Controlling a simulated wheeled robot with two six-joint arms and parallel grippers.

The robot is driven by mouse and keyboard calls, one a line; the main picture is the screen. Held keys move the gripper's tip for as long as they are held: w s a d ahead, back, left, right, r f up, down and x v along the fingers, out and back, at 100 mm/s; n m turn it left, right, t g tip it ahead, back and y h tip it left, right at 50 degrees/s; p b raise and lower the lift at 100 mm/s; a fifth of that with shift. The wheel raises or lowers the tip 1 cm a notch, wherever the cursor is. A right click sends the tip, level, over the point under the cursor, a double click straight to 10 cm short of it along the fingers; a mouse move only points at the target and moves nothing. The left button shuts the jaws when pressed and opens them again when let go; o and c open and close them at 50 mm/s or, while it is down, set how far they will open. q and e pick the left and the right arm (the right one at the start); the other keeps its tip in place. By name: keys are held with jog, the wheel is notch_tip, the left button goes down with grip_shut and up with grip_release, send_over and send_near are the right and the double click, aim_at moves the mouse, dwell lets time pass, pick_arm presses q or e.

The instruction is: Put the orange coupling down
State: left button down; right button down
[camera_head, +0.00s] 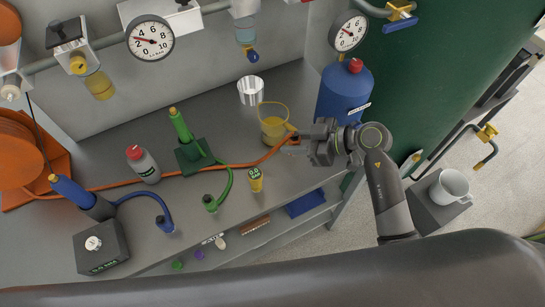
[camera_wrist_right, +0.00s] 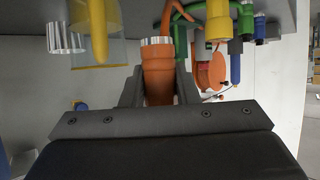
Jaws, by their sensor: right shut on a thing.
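The orange coupling (camera_wrist_right: 158,62) stands between the two fingers of my right gripper (camera_wrist_right: 158,88) in the right wrist view, with a pale metal ring at its end. The gripper is shut on it. In the head view my right gripper (camera_head: 300,143) is at the right part of the grey bench, beside a beaker of yellow liquid (camera_head: 273,133). The orange hose (camera_head: 240,165) runs across the bench towards the gripper; the coupling is mostly hidden there by the fingers. I cannot tell whether it touches the bench. My left gripper is in neither view.
A blue canister (camera_head: 341,95) stands behind my right gripper. A clear ribbed cup (camera_head: 251,91) is behind the beaker. The bench's front edge is close.

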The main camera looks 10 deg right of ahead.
jog(key=f, duration=0.5)
jog(key=shift+w+a+f, duration=0.1)
jog(key=shift+a+f, duration=0.05)
jog(key=shift+a, duration=0.1)
jog(key=shift+d+f, duration=0.1)
jog(key=shift+f, duration=1.7)
jog(key=c, duration=1.1)
grip_release()
jog(key=b+v, duration=0.1)
jog(key=v, duration=1.1)
